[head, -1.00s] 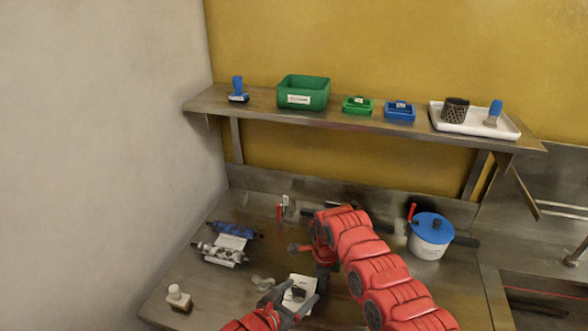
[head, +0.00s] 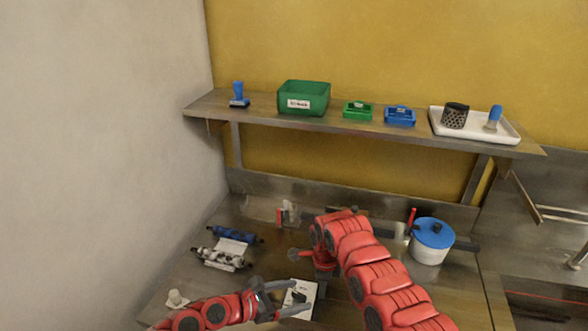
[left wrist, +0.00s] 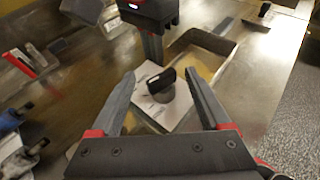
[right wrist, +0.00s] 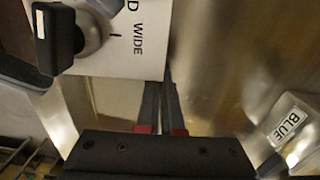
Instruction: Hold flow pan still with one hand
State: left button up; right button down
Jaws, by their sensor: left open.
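The metal flow pan, an open tray, shows in the left wrist view (left wrist: 216,38). A white plate (left wrist: 150,97) marked "WIDE" in the right wrist view (right wrist: 135,40), with a black knob (left wrist: 161,81), is at its near end. My left gripper (head: 287,300) is open and empty, its fingers either side of the plate in the left wrist view and apart from the knob. My right gripper (right wrist: 161,100) has its fingers close together on what looks like the pan's thin wall, beside the plate. My right arm hides most of the pan in the head view.
A white pot with a blue lid (head: 432,240) stands right of my right arm. Blue and white rollers (head: 228,250) lie at left, and a small bottle (head: 176,299) stands at the front left. Bins and a white tray (head: 474,126) sit on the shelf above.

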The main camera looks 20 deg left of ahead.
pick_arm(q)
jog(key=m+g+h, duration=0.1)
jog(key=m+g, duration=0.1)
jog(key=m+g+h, duration=0.1)
jog(key=shift+w+a+r+h, duration=0.1)
jog(key=shift+w+r+h, duration=0.05)
jog(key=shift+w+h, duration=0.15)
jog(key=shift+s+r+m+g, duration=0.1)
jog(key=shift+m+g, duration=0.3)
jog(key=shift+m, duration=0.2)
jog(key=f+v, duration=0.1)
jog(key=v, duration=1)
jog(key=w+d+r+n+t, duration=0.2)
jog(key=w+r+t, duration=0.2)
jog(key=r, duration=0.4)
jog(key=w+d+r+n+t+h, duration=0.1)
jog(key=w+d+r+n+t, duration=0.1)
jog(key=w+r, duration=0.5)
jog(key=w+d+r+n+t, duration=0.2)
jog(key=w+r+t, duration=0.3)
jog(key=r, duration=0.5)
jog(key=shift+w+n+t+h, duration=0.3)
jog(key=shift+n+t, duration=0.5)
jog(key=shift+t, duration=0.2)
jog(key=shift+a+f, duration=0.1)
jog(key=shift+f, duration=0.05)
